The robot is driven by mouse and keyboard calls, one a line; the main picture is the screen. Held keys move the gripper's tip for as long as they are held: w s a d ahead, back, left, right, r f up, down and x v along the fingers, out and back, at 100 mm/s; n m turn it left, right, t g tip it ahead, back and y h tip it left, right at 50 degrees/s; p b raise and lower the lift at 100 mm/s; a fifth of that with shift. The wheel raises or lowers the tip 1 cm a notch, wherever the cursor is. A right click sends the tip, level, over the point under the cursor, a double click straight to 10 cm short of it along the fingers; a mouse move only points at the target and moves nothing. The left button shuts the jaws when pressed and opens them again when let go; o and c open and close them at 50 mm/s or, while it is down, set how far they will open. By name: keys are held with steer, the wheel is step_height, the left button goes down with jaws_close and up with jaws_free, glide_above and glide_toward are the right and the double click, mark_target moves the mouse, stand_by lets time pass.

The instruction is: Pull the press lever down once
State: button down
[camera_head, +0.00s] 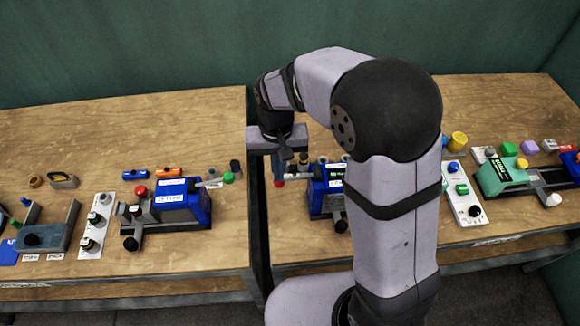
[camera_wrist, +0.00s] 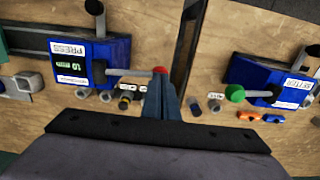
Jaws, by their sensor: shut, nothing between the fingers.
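A blue press (camera_head: 320,201) stands on the right-hand table, partly hidden behind my arm. In the wrist view the press (camera_wrist: 112,47) carries a PRESS label and a small green display. Its lever, a grey rod (camera_wrist: 130,72), sticks out sideways and ends in a red knob (camera_wrist: 160,70). The knob also shows in the head view (camera_head: 278,183), below my gripper. My gripper (camera_head: 284,168) is shut and empty, pointing down. In the wrist view its fingertips (camera_wrist: 163,80) are right at the red knob; I cannot tell whether they touch it.
A second blue device (camera_head: 180,204) with a green-knobbed lever (camera_head: 228,177) stands on the left table (camera_head: 60,120). A narrow gap separates the two tables. Small cylindrical parts (camera_wrist: 125,103) lie near the press. A green-and-black device (camera_head: 500,175) stands farther right.

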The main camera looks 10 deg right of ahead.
step_height(320, 180, up, 12)
steer(key=p, duration=1)
stand_by(0.5)
stand_by(0.4)
steer(key=s+d+f+n+g, duration=0.1)
steer(key=s+d+f+n, duration=0.3)
steer(key=s, duration=0.5)
steer(key=s+d+m+t+b, duration=0.1)
steer(key=s+d+m, duration=0.3)
steer(key=d, duration=0.4)
steer(key=shift+s+d+b, duration=0.4)
steer(key=shift+s+b, duration=0.1)
steer(key=shift+b, duration=0.05)
